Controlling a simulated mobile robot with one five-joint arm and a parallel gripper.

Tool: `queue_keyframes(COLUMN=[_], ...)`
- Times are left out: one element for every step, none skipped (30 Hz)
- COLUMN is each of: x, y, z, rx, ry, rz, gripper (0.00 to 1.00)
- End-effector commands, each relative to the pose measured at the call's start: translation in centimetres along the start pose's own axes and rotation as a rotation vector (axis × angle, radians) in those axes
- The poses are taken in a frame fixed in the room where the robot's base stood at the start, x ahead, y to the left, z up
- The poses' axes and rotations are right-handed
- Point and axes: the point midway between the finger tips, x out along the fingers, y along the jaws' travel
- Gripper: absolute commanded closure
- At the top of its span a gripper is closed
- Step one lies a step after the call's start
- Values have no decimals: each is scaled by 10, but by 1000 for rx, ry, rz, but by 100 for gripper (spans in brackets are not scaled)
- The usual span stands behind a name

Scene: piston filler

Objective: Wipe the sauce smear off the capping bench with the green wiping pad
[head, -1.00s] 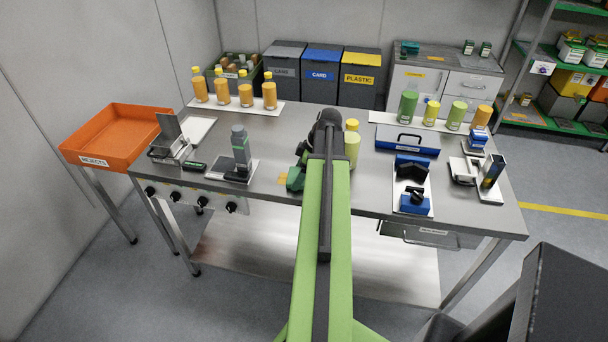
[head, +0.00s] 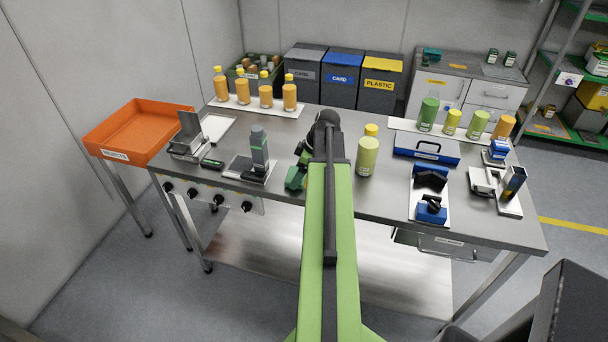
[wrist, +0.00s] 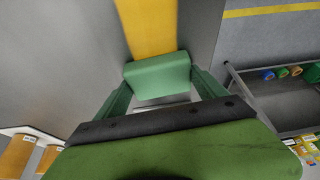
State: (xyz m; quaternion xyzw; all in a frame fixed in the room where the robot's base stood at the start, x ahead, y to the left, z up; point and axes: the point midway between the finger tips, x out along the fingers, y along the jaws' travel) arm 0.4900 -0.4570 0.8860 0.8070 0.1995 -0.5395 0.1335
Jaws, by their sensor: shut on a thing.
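My gripper (wrist: 160,86) is shut on the green wiping pad (wrist: 158,74), with a finger at each side of it. In the wrist view a yellow-orange sauce smear (wrist: 150,28) runs as a band along the grey top of the capping bench (wrist: 60,60), from the pad to the upper picture edge. The pad overlaps the band's near end; I cannot tell whether it presses on the surface. In the head view a green part at my gripper (head: 296,178) shows low over the bench's front edge, and the smear is hidden there.
A green bottle with a yellow cap (head: 367,155) stands close on the right. An orange rejects tray (head: 140,130) is left.

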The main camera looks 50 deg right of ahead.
Motion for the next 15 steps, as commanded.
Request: queue_keyframes(x=[3, 4, 4, 5, 4, 3, 2, 1, 2, 2, 2, 2, 2, 1, 0], y=[1, 1, 1, 1, 0, 0, 0, 0, 0, 0, 0, 0, 0, 0, 0], z=[-5, -7, -8, -8, -8, -9, -9, -10, -9, -8, -8, -6, -5, -3, 1], rx=[-3, -3, -3, -3, -3, -3, -3, -3, -3, -2, -2, -2, -1, 0, 0], ry=[2, 2, 2, 2, 2, 3, 3, 3, 3, 3, 3, 2, 2, 2, 2], rz=[0, 0, 0, 0, 0, 0, 0, 0, 0, 0, 0, 0, 1, 1, 1], gripper=[51, 51, 51, 51, 51, 51, 51, 51, 51, 51, 51, 51, 51, 51, 51])
